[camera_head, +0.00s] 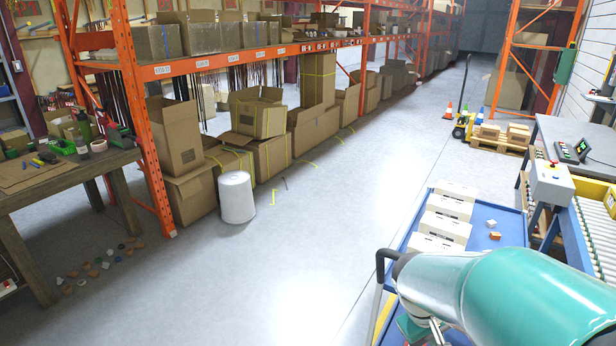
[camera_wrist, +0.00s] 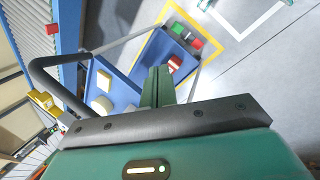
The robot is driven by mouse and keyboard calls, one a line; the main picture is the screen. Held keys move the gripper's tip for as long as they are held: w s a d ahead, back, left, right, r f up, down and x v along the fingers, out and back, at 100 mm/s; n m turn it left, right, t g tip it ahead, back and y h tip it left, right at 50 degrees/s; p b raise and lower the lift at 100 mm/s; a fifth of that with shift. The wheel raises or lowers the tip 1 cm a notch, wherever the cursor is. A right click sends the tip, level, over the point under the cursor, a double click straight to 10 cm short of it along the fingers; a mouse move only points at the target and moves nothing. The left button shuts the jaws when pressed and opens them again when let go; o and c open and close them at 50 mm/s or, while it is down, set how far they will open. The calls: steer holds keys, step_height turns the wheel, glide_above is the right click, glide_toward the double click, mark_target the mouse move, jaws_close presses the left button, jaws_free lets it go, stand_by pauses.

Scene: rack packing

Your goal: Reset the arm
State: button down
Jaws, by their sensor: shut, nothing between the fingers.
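My gripper (camera_wrist: 159,72) shows in the wrist view. Its two green fingers are together with nothing between them. They point over a blue cart (camera_wrist: 128,92), apart from the things on it as far as I can tell. In the head view my teal arm fills the lower right corner, in front of the blue cart (camera_head: 510,226), and hides much of it. My gripper's fingertips cannot be made out in the head view.
White boxes (camera_head: 447,205) stand in a row on the cart. The cart's dark handle (camera_head: 381,265) is close to my arm. A roller conveyor (camera_head: 597,235) runs at the right. Orange shelving (camera_head: 140,110) with cartons lines the left. The middle floor is clear.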

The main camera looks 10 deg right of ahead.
steer(key=s+a+r+t+y, duration=0.2)
steer(key=a+r+t, duration=0.1)
steer(key=a+r, duration=0.3)
steer(key=s+a+r+m+t+y, duration=0.1)
steer(key=s+a+r+t+y, duration=0.1)
steer(key=a+r, duration=0.5)
steer(key=a+t, duration=0.1)
steer(key=a, duration=0.2)
steer(key=shift+s+a+r+y, duration=0.25)
steer(key=shift+s+a+y, duration=0.05)
steer(key=shift+a, duration=0.1)
